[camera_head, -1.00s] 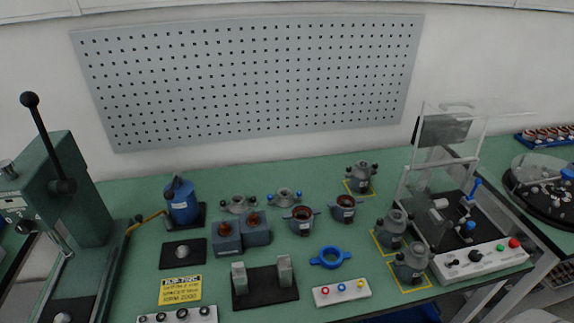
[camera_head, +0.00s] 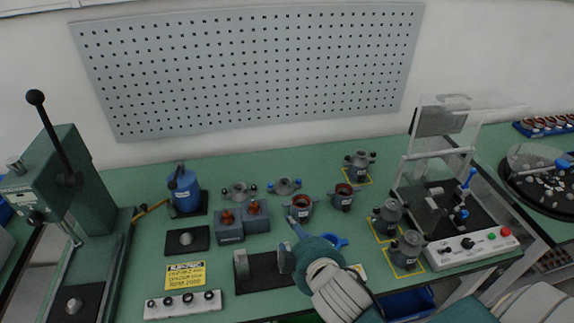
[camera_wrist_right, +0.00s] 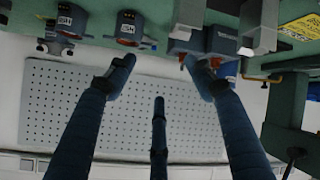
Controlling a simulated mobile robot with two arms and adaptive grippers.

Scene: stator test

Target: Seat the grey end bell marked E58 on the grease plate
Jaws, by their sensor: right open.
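Two small grey end bells lie at the back of the bench: one with dark knobs (camera_head: 239,191) and one with blue knobs (camera_head: 285,186). Their markings are too small to read, so I cannot tell which is E58. A black plate with a silver dome (camera_head: 187,239), which looks like the grease plate, lies left of the blue-grey blocks; nothing is on it. My right gripper (camera_head: 291,244) is open and empty over the bench's front middle, right of and nearer than the end bells. Its spread fingers (camera_wrist_right: 160,80) show in the wrist view. My left gripper is out of view.
Blue-grey blocks (camera_head: 229,231) and open stators (camera_head: 301,207) stand behind my right gripper. A blue ring (camera_head: 339,241) is partly hidden by it. A green press (camera_head: 80,190) stands left, a blue bottle (camera_head: 184,192) behind the dome plate, a clear-guarded tester (camera_head: 470,243) right.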

